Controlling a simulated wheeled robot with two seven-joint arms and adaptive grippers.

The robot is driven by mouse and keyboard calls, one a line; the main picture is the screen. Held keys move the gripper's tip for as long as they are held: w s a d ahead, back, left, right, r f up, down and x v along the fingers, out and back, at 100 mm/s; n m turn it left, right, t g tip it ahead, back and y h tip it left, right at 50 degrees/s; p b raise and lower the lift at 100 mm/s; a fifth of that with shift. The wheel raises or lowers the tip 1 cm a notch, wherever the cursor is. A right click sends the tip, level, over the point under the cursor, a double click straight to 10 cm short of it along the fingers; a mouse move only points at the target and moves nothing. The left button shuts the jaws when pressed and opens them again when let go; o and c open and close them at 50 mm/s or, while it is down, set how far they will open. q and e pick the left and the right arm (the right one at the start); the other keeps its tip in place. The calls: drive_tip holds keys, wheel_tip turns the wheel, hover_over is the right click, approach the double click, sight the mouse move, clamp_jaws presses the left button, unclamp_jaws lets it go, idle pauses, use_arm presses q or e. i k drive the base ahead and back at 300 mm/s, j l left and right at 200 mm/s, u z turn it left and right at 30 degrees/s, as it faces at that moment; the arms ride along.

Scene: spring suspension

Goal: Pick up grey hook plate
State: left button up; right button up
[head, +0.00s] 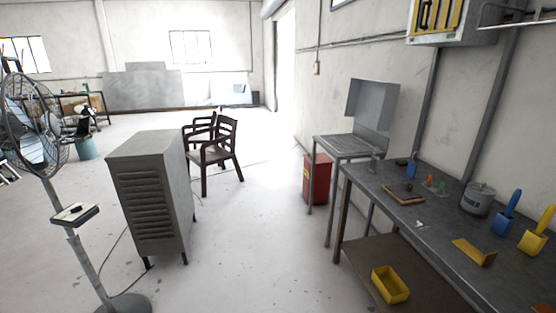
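I cannot single out the grey hook plate with certainty in the head view. A small pale piece (419,224) lies on the dark workbench (440,215) at the right, but it is too small to identify. Neither of my grippers is in view.
On the bench are a wooden board (403,194), a grey pot (478,198), a blue scoop (506,215), a yellow scoop (538,232) and a yellow tray (474,252). A yellow bin (390,284) is on the lower shelf. A grey cabinet (150,195) and fan (32,125) stand left; mid-floor is clear.

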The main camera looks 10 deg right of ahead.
sight(374, 161)
drive_tip(key=i, duration=1.6)
drive_tip(key=i+z, duration=0.25)
drive_tip(key=i, duration=0.15)
drive_tip(key=i+j+z, duration=0.25)
drive_tip(key=i, duration=0.15)
drive_tip(key=i+j+z, duration=0.2)
drive_tip(key=i+z, duration=0.2)
drive_tip(key=i+j+z, duration=0.25)
drive_tip(key=z, duration=0.15)
drive_tip(key=i+j+z, duration=0.25)
drive_tip(key=j, duration=0.2)
drive_tip(key=i+j+z, duration=0.25)
drive_tip(key=i+j, duration=0.1)
drive_tip(key=j, duration=0.1)
